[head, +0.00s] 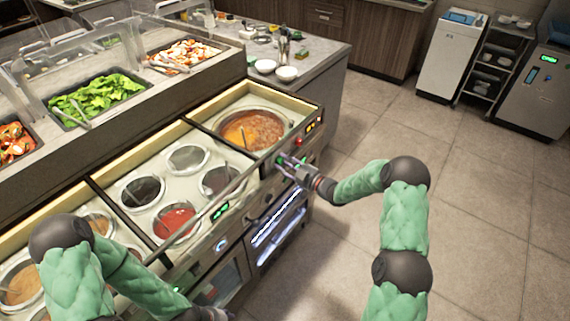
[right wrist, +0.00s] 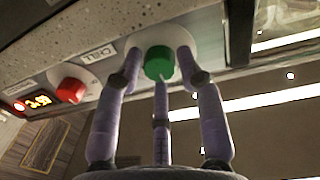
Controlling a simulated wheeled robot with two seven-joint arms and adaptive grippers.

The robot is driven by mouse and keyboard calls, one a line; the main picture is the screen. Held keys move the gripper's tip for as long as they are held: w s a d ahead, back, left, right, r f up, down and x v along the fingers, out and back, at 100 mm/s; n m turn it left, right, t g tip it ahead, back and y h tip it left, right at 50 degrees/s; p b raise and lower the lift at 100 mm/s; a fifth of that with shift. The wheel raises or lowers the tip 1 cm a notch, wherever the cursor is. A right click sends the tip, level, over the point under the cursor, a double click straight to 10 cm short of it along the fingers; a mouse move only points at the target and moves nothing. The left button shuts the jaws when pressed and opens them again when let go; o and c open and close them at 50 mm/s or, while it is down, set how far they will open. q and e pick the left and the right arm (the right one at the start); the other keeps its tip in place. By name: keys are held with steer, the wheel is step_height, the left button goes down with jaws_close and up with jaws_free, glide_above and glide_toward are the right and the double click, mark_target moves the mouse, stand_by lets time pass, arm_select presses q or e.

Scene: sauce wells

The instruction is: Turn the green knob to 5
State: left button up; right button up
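The green knob (right wrist: 159,62) is on the counter's front panel, on a round pale base. In the right wrist view the fingers of my right gripper (right wrist: 160,65) stand around it, one at each side and one below. A small gap shows between the left finger and the knob, so the gripper looks open. In the head view the right gripper (head: 287,164) is at the panel, and the knob is mostly hidden there. No number or pointer mark on the knob can be read.
A red knob (right wrist: 70,90) and a lit display (right wrist: 38,101) sit left of the green knob. Above the panel is a well of reddish-brown sauce (head: 252,130) with a ladle. More sauce wells lie to the left. The tiled floor (head: 480,200) to the right is clear.

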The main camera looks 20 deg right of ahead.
jaws_close()
steer(key=shift+m, duration=0.3)
steer(key=m+p, duration=0.2)
steer(key=m, duration=0.4)
steer(key=shift+r, duration=0.15)
steer(key=m+p, duration=0.1)
steer(key=m, duration=0.3)
steer(key=shift+m+g, duration=0.3)
steer(key=shift+g, duration=0.1)
steer(key=shift+d+m+p, duration=0.1)
steer(key=shift+m+p, duration=0.75)
steer(key=shift+m, duration=1.35)
